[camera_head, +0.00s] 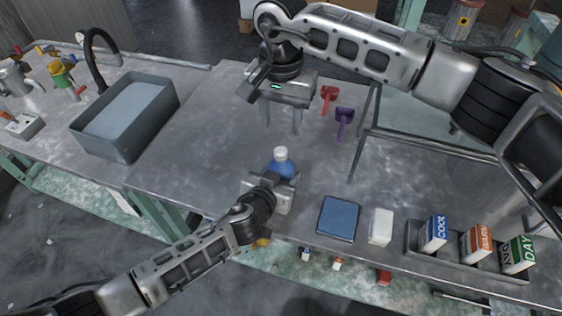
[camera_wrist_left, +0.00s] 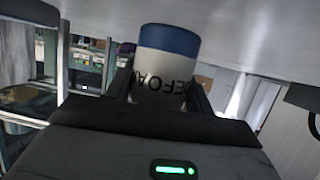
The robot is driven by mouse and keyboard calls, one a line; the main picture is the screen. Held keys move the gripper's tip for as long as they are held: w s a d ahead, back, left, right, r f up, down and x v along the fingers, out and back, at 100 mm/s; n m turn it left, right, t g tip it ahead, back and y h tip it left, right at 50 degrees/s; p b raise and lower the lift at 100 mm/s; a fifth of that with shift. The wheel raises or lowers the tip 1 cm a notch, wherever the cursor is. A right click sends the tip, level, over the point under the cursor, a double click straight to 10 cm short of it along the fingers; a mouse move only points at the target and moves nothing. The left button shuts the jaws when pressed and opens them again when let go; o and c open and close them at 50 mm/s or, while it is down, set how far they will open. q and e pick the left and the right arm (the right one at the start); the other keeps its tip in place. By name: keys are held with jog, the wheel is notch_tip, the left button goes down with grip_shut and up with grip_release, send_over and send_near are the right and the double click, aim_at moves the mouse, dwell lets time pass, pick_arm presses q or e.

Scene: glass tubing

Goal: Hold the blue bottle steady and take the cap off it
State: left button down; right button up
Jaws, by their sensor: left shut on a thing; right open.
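The blue bottle (camera_head: 283,169) stands upright near the table's front edge, with a white cap (camera_head: 281,154) on its top. My left gripper (camera_head: 270,185) is shut around the bottle's body from the front. In the left wrist view the bottle (camera_wrist_left: 168,62) appears upside down between the two fingers, with a blue band and a white label of partly hidden black letters; the cap is out of sight there. My right gripper (camera_head: 283,118) is open and empty, pointing down behind the bottle and apart from the cap.
A blue pad (camera_head: 339,218), a white block (camera_head: 381,227) and a tray (camera_head: 455,262) of labelled boxes lie to the right. Red (camera_head: 328,98) and purple (camera_head: 344,122) items lie beyond the right gripper. A grey sink (camera_head: 125,145) is at left. The table left of the bottle is clear.

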aim_at(281, 151)
jog(key=m, duration=0.9)
jog(key=shift+a+m, duration=0.1)
jog(key=shift+m, duration=0.3)
jog(key=m, duration=2.4)
jog(key=shift+m, duration=0.4)
jog(key=m, duration=0.5)
jog(key=shift+f+m, duration=0.15)
jog(key=shift+m, duration=0.15)
notch_tip(281, 151, down, 8)
jog(key=shift+r, duration=0.15)
